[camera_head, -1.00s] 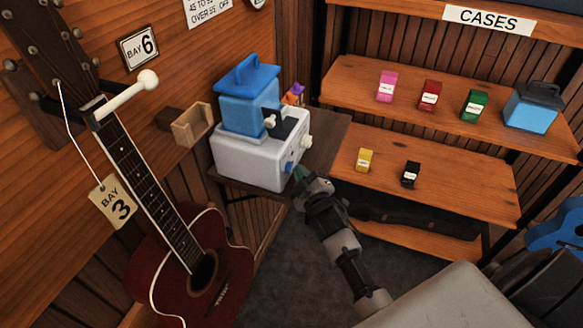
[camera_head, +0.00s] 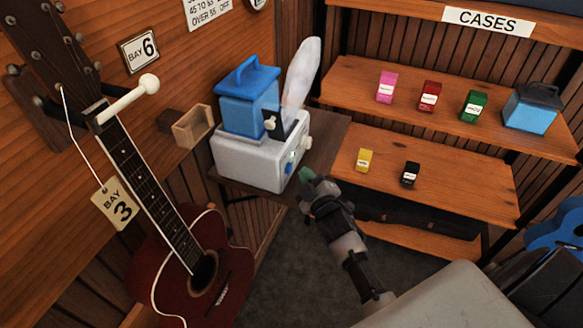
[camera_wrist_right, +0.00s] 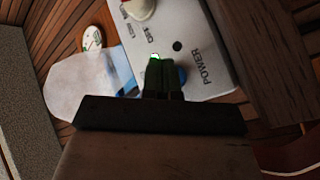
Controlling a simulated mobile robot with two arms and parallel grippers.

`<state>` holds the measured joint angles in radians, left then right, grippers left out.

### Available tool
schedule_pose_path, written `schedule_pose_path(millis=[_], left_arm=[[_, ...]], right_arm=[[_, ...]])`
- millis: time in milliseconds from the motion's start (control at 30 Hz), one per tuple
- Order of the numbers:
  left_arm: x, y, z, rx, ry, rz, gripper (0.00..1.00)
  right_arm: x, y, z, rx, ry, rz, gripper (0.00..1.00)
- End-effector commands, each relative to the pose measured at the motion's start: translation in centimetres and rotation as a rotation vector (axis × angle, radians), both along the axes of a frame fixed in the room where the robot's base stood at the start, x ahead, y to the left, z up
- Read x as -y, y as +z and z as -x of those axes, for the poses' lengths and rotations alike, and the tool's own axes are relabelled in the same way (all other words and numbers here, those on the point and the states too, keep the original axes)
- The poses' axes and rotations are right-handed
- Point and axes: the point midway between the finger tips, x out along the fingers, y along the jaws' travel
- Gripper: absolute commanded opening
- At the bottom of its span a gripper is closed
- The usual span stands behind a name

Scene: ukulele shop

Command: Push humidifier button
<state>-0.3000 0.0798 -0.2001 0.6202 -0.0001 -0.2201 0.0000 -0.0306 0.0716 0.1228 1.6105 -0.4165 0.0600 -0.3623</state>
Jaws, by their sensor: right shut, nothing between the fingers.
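The humidifier (camera_head: 248,160) is a white box with a blue tank (camera_head: 249,104) on top, standing on a small dark wooden shelf against the wall. A pale plume of mist (camera_head: 301,72) rises from its right side. Its front has a blue button (camera_head: 289,167) and white knobs. In the right wrist view the white panel (camera_wrist_right: 208,58) reads "POWER", and a small green light (camera_wrist_right: 156,56) is lit. My right gripper (camera_head: 306,174) is shut and empty, its green fingertips just right of the button face, apparently slightly apart. In the wrist view the fingers (camera_wrist_right: 160,75) partly cover the blue button.
A red guitar (camera_head: 190,260) hangs at the left with a "BAY 3" tag (camera_head: 115,203). A small open wooden box (camera_head: 193,126) is on the wall beside the humidifier. Shelves (camera_head: 430,180) with small coloured boxes stand at the right. Grey floor is clear below.

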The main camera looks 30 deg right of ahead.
Motion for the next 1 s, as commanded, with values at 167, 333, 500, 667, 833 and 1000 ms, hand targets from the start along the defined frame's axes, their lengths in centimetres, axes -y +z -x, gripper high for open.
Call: schedule_pose_path(millis=[167, 333, 500, 667, 833, 1000], left_arm=[[0.0, 0.1, 0.0, 0.000, 0.000, 0.000, 0.43], [0.0, 0.7, 0.0, 0.000, 0.000, 0.000, 0.43], [0.0, 1.2, 0.0, 0.000, 0.000, 0.000, 0.43], [0.0, 1.6, 0.0, 0.000, 0.000, 0.000, 0.43], [0.0, 1.8, 0.0, 0.000, 0.000, 0.000, 0.43], [0.0, 1.7, 0.0, 0.000, 0.000, 0.000, 0.43]], right_arm=[[0.1, 0.0, 0.1, 0.000, 0.000, 0.000, 0.00], [1.1, 0.1, 1.2, -0.001, 0.001, 0.002, 0.00], [2.2, 0.1, 2.5, -0.001, 0.000, 0.000, 0.00], [3.2, 0.0, 3.7, -0.002, 0.000, 0.002, 0.00], [3.8, 0.1, 4.5, 0.001, 0.001, 0.000, 0.00], [3.9, 0.0, 4.6, 0.001, 0.000, -0.001, 0.00]])
